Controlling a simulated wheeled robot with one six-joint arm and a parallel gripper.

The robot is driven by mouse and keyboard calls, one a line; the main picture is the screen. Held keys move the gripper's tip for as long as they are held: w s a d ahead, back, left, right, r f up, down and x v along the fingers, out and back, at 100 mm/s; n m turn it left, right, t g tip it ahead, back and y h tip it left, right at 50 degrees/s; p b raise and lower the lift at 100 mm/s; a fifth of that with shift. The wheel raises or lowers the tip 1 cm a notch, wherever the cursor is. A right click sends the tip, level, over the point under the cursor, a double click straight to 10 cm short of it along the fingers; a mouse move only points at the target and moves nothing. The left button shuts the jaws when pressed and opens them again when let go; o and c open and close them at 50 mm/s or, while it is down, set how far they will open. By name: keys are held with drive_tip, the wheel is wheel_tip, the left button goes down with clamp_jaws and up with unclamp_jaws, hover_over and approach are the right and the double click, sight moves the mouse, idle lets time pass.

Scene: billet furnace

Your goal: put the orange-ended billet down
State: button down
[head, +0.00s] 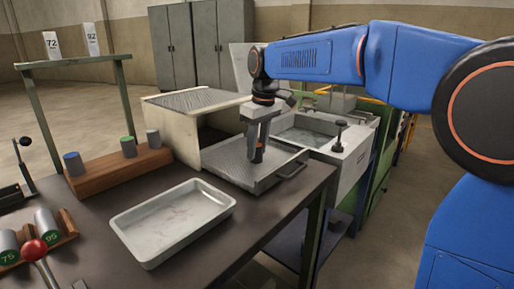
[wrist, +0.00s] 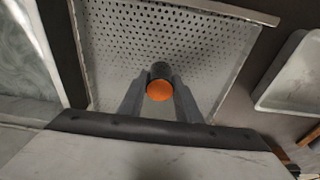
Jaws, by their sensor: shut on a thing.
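The orange-ended billet (wrist: 160,91) is a short dark cylinder with an orange end face. It stands between the fingers of my gripper (wrist: 158,100), which is shut on it. In the head view my gripper (head: 257,152) points down over the perforated metal drawer tray (head: 232,172) of the furnace box, with the dark billet at its tips. The billet is at or just above the tray floor; I cannot tell whether it touches. The rest of the tray is empty.
The furnace box (head: 180,128) stands open behind the tray. An empty metal pan (head: 175,222) lies on the bench to the front left. A wooden rack (head: 112,170) holds blue-ended and green-ended billets. A quench tank (head: 310,132) stands at right. A red-knobbed lever (head: 34,250) is at front left.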

sight(262, 164)
drive_tip(key=c, duration=1.3)
unclamp_jaws()
drive_tip(key=shift+f, duration=0.1)
wheel_tip(262, 164, up, 12)
drive_tip(key=s+d, duration=0.1)
drive_tip(key=shift+s+d, duration=0.15)
drive_tip(key=s+d+f+m+t, duration=0.1)
drive_tip(key=s+d+f+m, duration=0.1)
drive_tip(key=s+d+f, duration=0.45)
drive_tip(key=s+d+f+m+t, duration=0.1)
drive_tip(key=s+d+f+m, duration=0.2)
drive_tip(key=s+d, duration=0.55)
drive_tip(key=s+d+f+m, duration=0.2)
drive_tip(key=s+d+f, duration=0.1)
drive_tip(key=s+f, duration=0.5)
drive_tip(key=s+d+f+m+t+h, duration=0.1)
drive_tip(key=s+d+f, duration=0.3)
drive_tip(key=s+f, duration=0.4)
drive_tip(key=shift+s+f+m+t, duration=0.35)
drive_tip(key=shift+f+m, duration=0.15)
drive_tip(key=shift+f, duration=0.3)
